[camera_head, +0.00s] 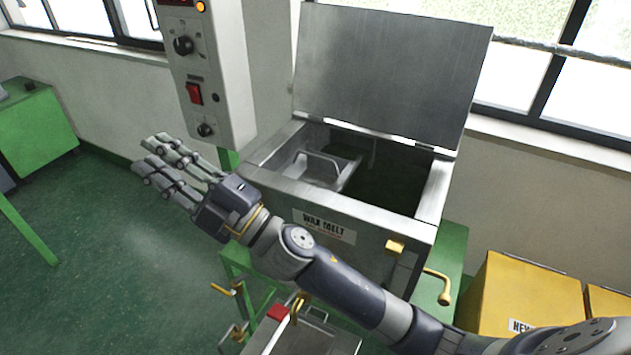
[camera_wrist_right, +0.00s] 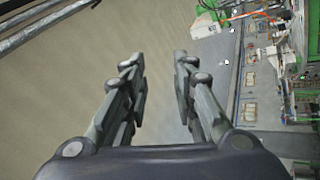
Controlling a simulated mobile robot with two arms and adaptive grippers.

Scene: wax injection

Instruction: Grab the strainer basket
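The strainer basket (camera_head: 317,172) is a metal piece with a raised handle (camera_head: 322,156). It sits in the left part of the open wax melt tank (camera_head: 338,207). My right gripper (camera_head: 158,159) is to the left of the tank, in front of the control box, apart from the basket. In the right wrist view my right gripper (camera_wrist_right: 158,62) has its fingers spread with an empty gap between them. The basket does not show in the wrist view. My left gripper is not in view.
The tank's lid (camera_head: 390,72) stands open at the back. A control box (camera_head: 205,75) with knobs and a red switch hangs at the left. Yellow boxes (camera_head: 522,290) stand at the right. A brass-coloured lever (camera_head: 440,285) sticks out at the tank's front right.

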